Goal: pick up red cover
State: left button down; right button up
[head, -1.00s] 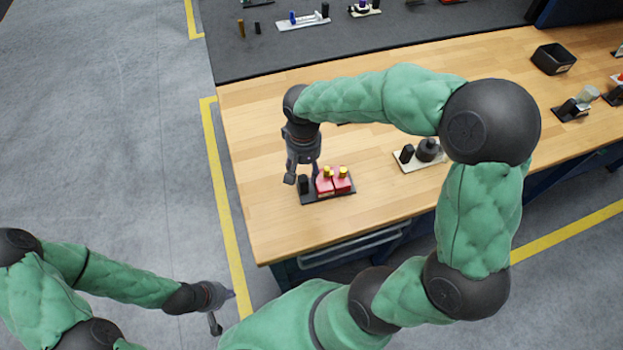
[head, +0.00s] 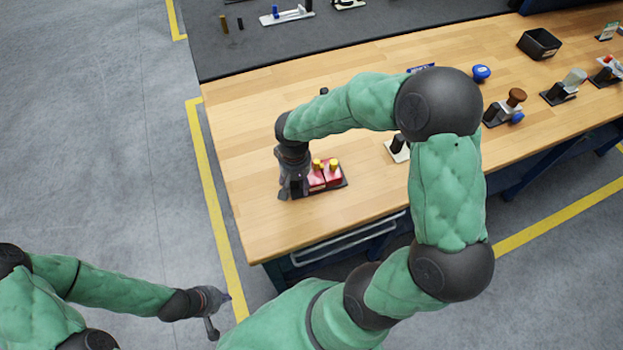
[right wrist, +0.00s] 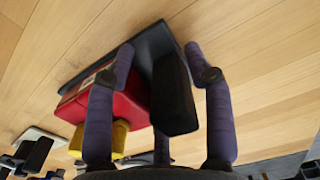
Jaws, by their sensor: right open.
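The red cover (head: 333,178) is a red block with yellow knobs on a black base plate (head: 325,190) on the wooden table. In the head view it looks like two red parts side by side; I cannot tell whether they are separate. It also shows in the right wrist view (right wrist: 125,106), partly behind a finger. My right gripper (head: 292,192) is low at the left end of the plate. In the right wrist view its fingers (right wrist: 160,52) are spread around an upright black block (right wrist: 174,95) beside the red cover. My left gripper (head: 222,315) is open and empty over the floor.
A pale plate with a black block (head: 397,147) stands right of the red cover, partly behind my right arm. Further right are several small assemblies and a black bin (head: 540,43). The wooden table (head: 240,150) is clear left of the plate.

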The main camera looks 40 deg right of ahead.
grip_shut()
jog(key=shift+r, duration=0.1)
dwell(0.3)
jog(key=shift+r, duration=0.55)
notch_tip(320, 180, up, 2)
jog(key=shift+p, duration=0.5)
jog(key=s+a+r+p, duration=0.3)
jog(key=s+r, duration=0.7)
jog(key=s, duration=0.3)
jog(key=shift+s+a, duration=0.25)
jog(key=shift+s, duration=0.05)
